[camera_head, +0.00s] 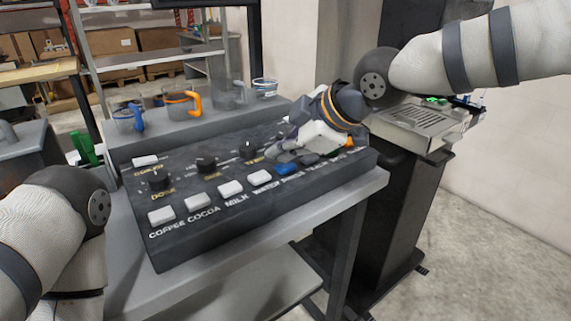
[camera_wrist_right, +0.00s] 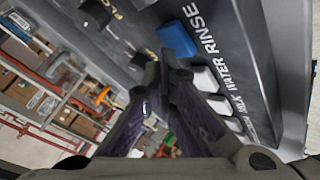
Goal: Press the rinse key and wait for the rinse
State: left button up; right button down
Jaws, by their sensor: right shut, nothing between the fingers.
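The rinse key is the blue key (camera_head: 287,169) in the front row of the dark control panel (camera_head: 190,240). In the right wrist view the blue key (camera_wrist_right: 177,39) sits beside the word RINSE. My right gripper (camera_head: 280,157) is shut and empty, just behind and above the blue key. In the wrist view its fingertips (camera_wrist_right: 160,68) are close to the key's edge; I cannot tell whether they touch. The gripper hides part of the panel behind it. My left arm shows at the left, but its gripper is out of view.
White keys for coffee (camera_head: 162,215), cocoa (camera_head: 198,202), milk (camera_head: 230,188) and water (camera_head: 260,177) lie left of the blue key. Black knobs (camera_head: 206,164) stand behind them. Clear cups with blue (camera_head: 137,116) and orange (camera_head: 193,103) handles stand behind the panel.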

aim_at(283, 167)
jog(key=shift+f, duration=0.55)
dwell(0.7)
jog(key=shift+r, duration=0.95)
jog(key=shift+r, duration=2.55)
